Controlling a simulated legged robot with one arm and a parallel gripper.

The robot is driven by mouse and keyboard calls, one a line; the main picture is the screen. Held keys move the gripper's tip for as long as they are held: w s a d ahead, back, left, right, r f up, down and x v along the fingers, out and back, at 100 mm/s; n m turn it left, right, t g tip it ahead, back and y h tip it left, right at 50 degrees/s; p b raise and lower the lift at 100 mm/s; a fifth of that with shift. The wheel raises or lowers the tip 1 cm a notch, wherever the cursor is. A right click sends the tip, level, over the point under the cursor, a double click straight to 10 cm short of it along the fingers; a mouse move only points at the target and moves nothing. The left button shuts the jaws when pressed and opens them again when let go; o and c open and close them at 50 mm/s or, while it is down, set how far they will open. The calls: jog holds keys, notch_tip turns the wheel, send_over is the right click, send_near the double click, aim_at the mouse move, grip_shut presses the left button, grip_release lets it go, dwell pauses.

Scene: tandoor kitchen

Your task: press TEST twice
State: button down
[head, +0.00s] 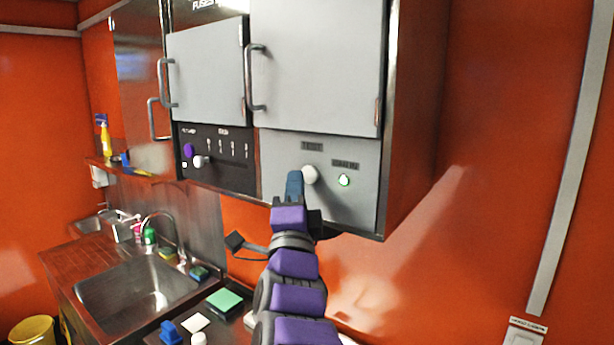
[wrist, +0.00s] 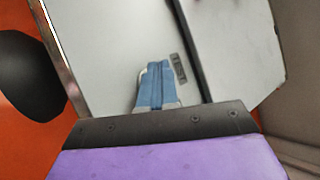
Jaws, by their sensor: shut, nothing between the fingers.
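The grey panel (head: 275,156) on the right half of the wall cabinet has a dark label over a round white button (head: 309,174); the label's letters are too blurred to read surely. My gripper (head: 295,176) is shut and empty, its blue fingertips just left of the white button and partly overlapping it. I cannot tell whether they touch. In the wrist view, my blue fingers (wrist: 157,88) lie together against the grey panel (wrist: 110,60), with a dark label (wrist: 179,68) beside them and a sliver of the white button behind them.
A small lit green-white indicator (head: 344,180) sits right of the button under its own label. A black panel (head: 215,160) with a purple knob (head: 188,150) adjoins on the left. Two grey doors with handles hang above. A sink (head: 140,295) is below left.

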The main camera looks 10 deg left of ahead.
jog(key=shift+w+d+b, duration=0.15)
jog(key=shift+w+b, duration=0.05)
jog(key=shift+b, duration=0.3)
jog(key=shift+w+d+r, duration=0.1)
jog(key=shift+w, duration=0.05)
dwell(0.3)
jog(key=shift+w+d+b, duration=0.15)
jog(key=shift+w+b, duration=0.25)
jog(key=shift+b, duration=0.15)
dwell(0.7)
jog(key=shift+s, duration=0.1)
jog(key=shift+s+a+b, duration=0.25)
jog(key=shift+s+b, duration=0.05)
jog(key=shift+s, duration=0.4)
